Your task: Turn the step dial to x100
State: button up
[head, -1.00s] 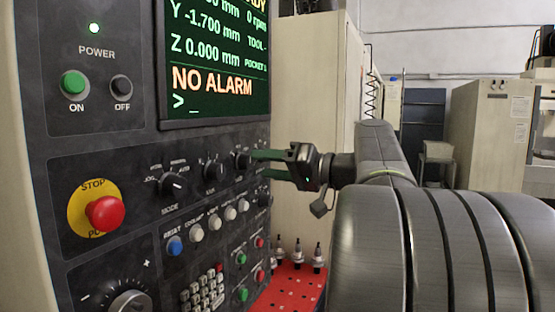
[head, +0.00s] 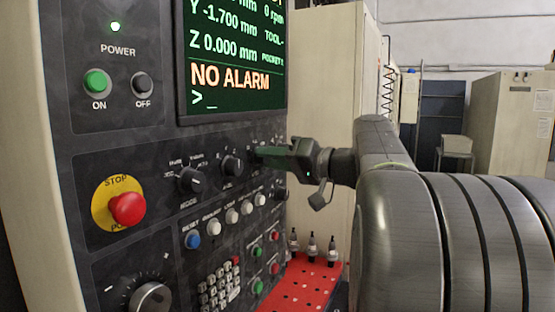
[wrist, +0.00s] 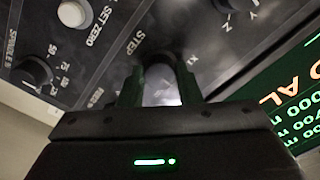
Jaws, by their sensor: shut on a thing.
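The step dial (wrist: 160,92) shows in the wrist view as a pale, shiny knob between my two fingers, below the STEP lettering. An X1 mark shows near the right finger. My gripper (wrist: 160,90) is shut on the dial, one finger on each side. In the head view my gripper (head: 260,155) reaches in from the right to the panel's right end, its fingers seen nearly edge-on. They hide the step dial there. The dial's pointer and its setting cannot be read.
The dark control panel (head: 135,225) fills the left. A mode dial (head: 192,180) and another black dial (head: 232,166) sit left of my gripper. A red stop button (head: 127,208) is farther left. White buttons (head: 232,216) lie below. A red tool tray (head: 300,285) stands at the lower right.

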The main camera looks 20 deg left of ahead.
jog(key=shift+m, duration=0.3)
jog(key=shift+m+p, duration=1.7)
jog(key=shift+m, duration=2.3)
jog(key=o, duration=1)
jog(key=shift+c, duration=0.2)
